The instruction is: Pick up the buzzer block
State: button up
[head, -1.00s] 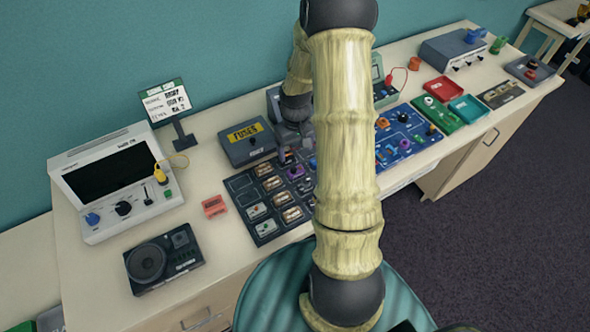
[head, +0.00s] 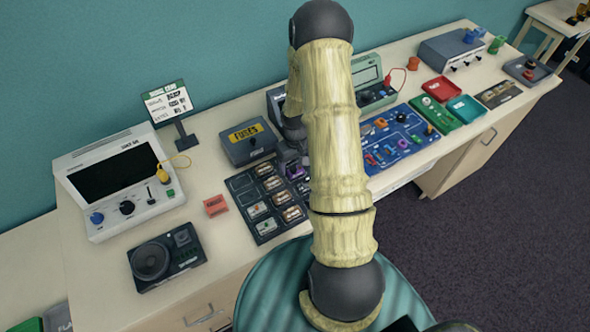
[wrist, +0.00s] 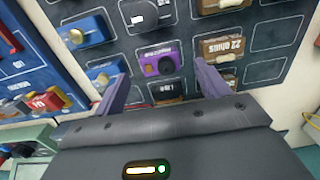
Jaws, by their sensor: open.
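The likely buzzer block is a purple block with a dark round disc (wrist: 160,64), sitting in a cell of the dark sorting board (wrist: 262,52). Its lettering is too blurred to read. My gripper (wrist: 162,84) is open and empty, its two purple fingers to either side of the block's near end in the wrist view. Whether they touch it I cannot tell. In the head view my gripper (head: 291,160) is low over the board (head: 238,185), and the fingers and purple block are hard to tell apart there.
Resistor blocks such as a brown one (wrist: 222,46) and blue blocks (wrist: 86,32) sit close by. The grey fuses box (head: 248,142) stands behind the board. A blue circuit board (head: 405,140) lies to the right, and a red block (head: 215,205) to the left.

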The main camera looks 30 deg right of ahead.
jog(key=shift+f+p, duration=0.35)
jog(key=shift+f, duration=1.1)
jog(key=c, duration=1.1)
